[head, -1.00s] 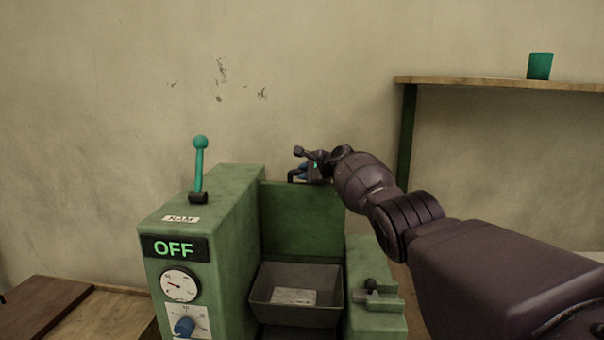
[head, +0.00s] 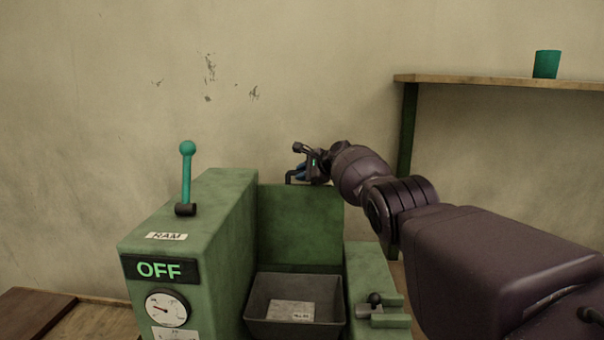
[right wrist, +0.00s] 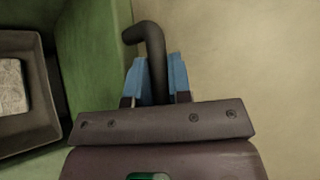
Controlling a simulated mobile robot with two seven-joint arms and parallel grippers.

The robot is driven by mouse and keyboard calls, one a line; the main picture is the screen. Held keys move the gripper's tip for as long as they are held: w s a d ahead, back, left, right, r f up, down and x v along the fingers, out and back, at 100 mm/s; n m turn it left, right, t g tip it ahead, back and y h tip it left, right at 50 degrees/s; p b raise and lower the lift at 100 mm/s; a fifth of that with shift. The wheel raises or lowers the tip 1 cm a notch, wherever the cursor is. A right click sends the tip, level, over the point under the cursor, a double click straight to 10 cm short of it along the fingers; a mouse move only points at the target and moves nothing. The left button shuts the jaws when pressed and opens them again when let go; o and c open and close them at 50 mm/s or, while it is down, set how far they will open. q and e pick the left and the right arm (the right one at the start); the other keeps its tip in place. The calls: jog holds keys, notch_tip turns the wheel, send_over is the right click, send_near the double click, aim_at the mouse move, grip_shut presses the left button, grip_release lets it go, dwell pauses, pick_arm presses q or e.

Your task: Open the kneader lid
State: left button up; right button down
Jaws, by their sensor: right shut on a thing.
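The kneader is a green machine with an OFF display (head: 159,269). Its lid (head: 300,225) stands upright at the back, behind the open grey trough (head: 293,305). A dark bent handle (head: 291,175) sits at the lid's top edge; it also shows in the right wrist view (right wrist: 150,38). My right gripper (head: 303,170) is at that handle. In the right wrist view its blue fingers (right wrist: 157,82) are shut around the handle. The trough holds a pale block with a label (head: 291,311). My left gripper is out of view.
A teal-knobbed RAM lever (head: 187,175) stands on the machine's left housing. A small latch (head: 376,303) is on the right side. A wooden shelf (head: 500,81) with a teal cup (head: 546,64) is at the right. A wooden surface (head: 95,322) is at lower left.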

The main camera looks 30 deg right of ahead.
jog(key=shift+d+f, duration=0.1)
jog(key=shift+f, duration=0.05)
jog(key=c, duration=1.1)
grip_release()
jog(key=shift+o, duration=0.2)
jog(key=shift+f, duration=0.1)
jog(key=shift+s, duration=0.1)
